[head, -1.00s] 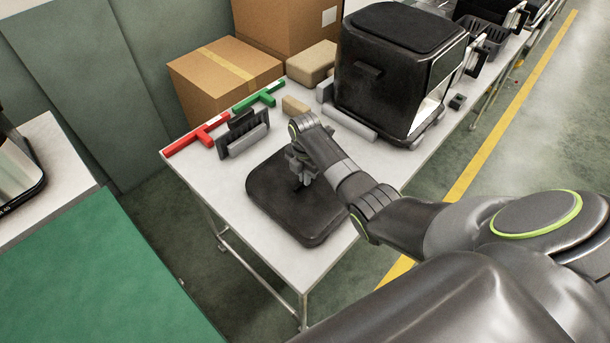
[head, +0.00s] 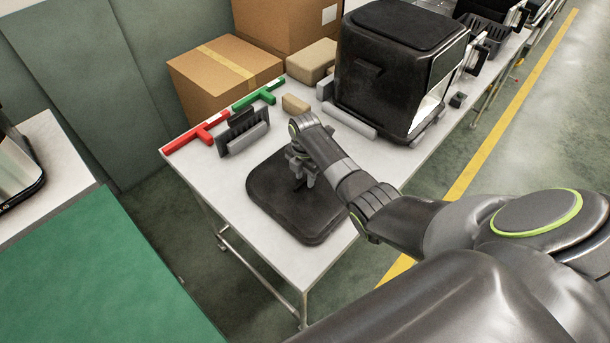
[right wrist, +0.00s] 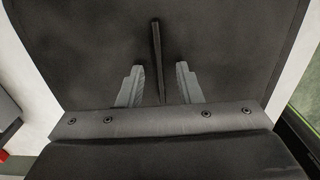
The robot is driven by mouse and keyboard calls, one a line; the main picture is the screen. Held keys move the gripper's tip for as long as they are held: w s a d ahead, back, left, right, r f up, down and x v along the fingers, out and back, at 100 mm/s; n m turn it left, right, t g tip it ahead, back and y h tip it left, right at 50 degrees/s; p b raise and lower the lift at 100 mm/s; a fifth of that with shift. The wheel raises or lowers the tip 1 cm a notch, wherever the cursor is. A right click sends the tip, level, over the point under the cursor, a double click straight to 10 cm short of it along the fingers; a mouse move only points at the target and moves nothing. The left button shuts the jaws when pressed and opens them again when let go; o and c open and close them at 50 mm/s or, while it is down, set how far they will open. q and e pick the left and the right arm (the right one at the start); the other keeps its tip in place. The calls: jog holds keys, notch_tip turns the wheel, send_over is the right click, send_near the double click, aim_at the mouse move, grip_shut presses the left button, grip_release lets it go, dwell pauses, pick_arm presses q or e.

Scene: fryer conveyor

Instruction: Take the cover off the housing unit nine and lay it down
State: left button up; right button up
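The cover (head: 322,223), a dark rounded square plate, lies flat on the white table near its front corner. It also fills much of the right wrist view (right wrist: 90,50), with a thin upright ridge (right wrist: 157,60) in its middle. My right gripper (head: 302,183) is low over the cover. In the right wrist view its two fingers (right wrist: 159,87) stand apart on either side of the ridge, with a gap on each side. A large black housing (head: 385,85) stands farther back on the table; its number cannot be read. My left gripper is not in view.
A dark slotted part (head: 243,133), a red bar (head: 197,135) and a green bar (head: 258,96) lie left of the housing. Cardboard boxes (head: 225,75) stand behind. A small tan block (head: 295,104) is nearby. The table's front edge is close to the cover.

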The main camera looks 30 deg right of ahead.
notch_tip(320, 180, up, 18)
jog(key=p, duration=0.1)
jog(key=shift+f+p, duration=0.25)
jog(key=shift+p, duration=0.15)
